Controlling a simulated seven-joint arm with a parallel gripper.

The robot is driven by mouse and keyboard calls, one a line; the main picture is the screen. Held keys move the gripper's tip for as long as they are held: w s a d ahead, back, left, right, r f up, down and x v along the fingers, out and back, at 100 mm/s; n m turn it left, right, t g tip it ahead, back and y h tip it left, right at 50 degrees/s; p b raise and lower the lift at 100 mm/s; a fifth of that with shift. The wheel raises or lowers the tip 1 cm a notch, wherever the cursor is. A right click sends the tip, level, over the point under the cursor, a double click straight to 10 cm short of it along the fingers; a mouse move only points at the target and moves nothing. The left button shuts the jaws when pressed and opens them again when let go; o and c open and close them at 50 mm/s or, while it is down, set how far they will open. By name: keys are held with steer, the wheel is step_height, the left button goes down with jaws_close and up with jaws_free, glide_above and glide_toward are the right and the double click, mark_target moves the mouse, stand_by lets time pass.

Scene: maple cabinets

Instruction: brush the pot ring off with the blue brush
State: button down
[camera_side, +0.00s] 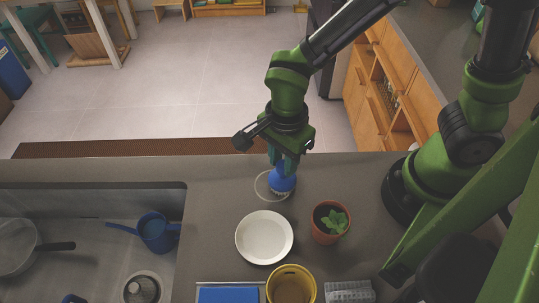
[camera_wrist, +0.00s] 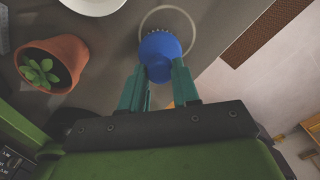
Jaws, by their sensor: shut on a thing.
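My gripper (camera_side: 283,163) is shut on the blue brush (camera_side: 281,183) and holds it over the counter, bristles down. In the wrist view the blue brush (camera_wrist: 160,55) sits between the green fingers of my gripper (camera_wrist: 161,72). The pot ring (camera_side: 261,185) is a pale thin circle on the grey counter, near its far edge. The brush covers the right part of the ring in the side view. In the wrist view the pot ring (camera_wrist: 167,8) shows around and beyond the brush. Whether the bristles touch the counter I cannot tell for certain.
A white plate (camera_side: 264,238) and a potted plant (camera_side: 331,223) stand close by on the counter. A yellow pot (camera_side: 291,286) and a blue item (camera_side: 228,294) are at the near edge. The sink (camera_side: 90,250), left, holds a blue dipper (camera_side: 157,232) and a pan (camera_side: 17,249).

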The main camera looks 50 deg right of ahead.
steer(key=shift+s+d, duration=0.7)
steer(key=shift+s, duration=0.05)
step_height(320, 180, up, 6)
stand_by(0.4)
steer(key=shift+w, duration=0.1)
step_height(320, 180, up, 3)
steer(key=shift+r, duration=0.1)
stand_by(0.4)
stand_by(0.4)
steer(key=shift+f, duration=3.6)
